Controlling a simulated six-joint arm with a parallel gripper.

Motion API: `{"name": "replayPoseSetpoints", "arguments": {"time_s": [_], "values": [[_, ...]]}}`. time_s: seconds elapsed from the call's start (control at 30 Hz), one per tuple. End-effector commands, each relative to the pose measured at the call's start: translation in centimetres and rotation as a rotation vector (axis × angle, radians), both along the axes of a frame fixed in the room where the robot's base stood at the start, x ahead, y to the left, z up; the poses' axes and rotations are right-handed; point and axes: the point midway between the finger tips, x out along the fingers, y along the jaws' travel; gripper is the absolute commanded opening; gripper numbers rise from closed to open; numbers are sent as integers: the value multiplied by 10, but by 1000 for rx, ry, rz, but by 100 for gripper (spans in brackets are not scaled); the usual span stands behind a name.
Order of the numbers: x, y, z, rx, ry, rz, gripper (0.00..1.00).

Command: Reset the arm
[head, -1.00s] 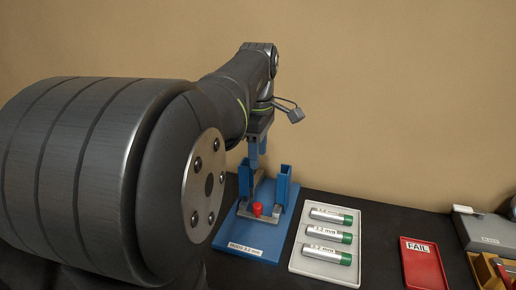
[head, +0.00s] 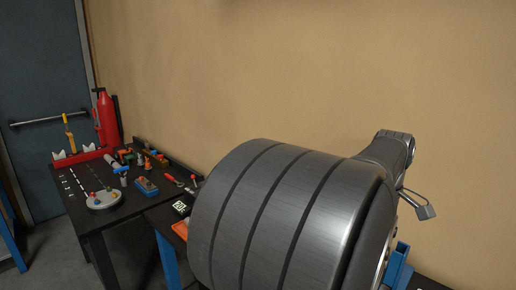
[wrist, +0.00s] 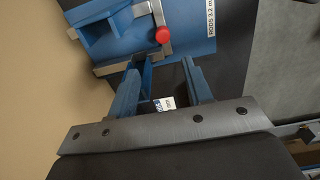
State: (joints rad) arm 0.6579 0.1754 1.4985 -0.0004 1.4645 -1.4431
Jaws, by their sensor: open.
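In the wrist view my gripper (wrist: 162,74) is open, its two blue fingers apart with no rod between them. In front of the fingertips is the blue fixture (wrist: 200,30) with a red knob (wrist: 163,35), metal bars and a "RODS 3.2" label. A small white label (wrist: 165,103) shows between the fingers. In the head view my arm fills the lower middle and right and hides the gripper. Only a blue upright of the fixture (head: 399,262) shows beside the arm there.
At the left of the head view a dark side table (head: 88,215) holds several tools and a round pale dish (head: 104,200). A red extinguisher-like bottle (head: 107,118) stands behind it, near a grey door (head: 40,90). A tan wall fills the back.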

Motion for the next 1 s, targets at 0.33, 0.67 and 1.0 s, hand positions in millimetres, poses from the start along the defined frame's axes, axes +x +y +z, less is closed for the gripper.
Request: {"name": "replayPoseSetpoints", "arguments": {"time_s": [0.33, 0.67, 1.0], "values": [[-1, 1, -72, 4, 6, 0, 46], [-1, 1, -122, 4, 4, 0, 46], [-1, 2, -131, 2, 2, 0, 46]]}}
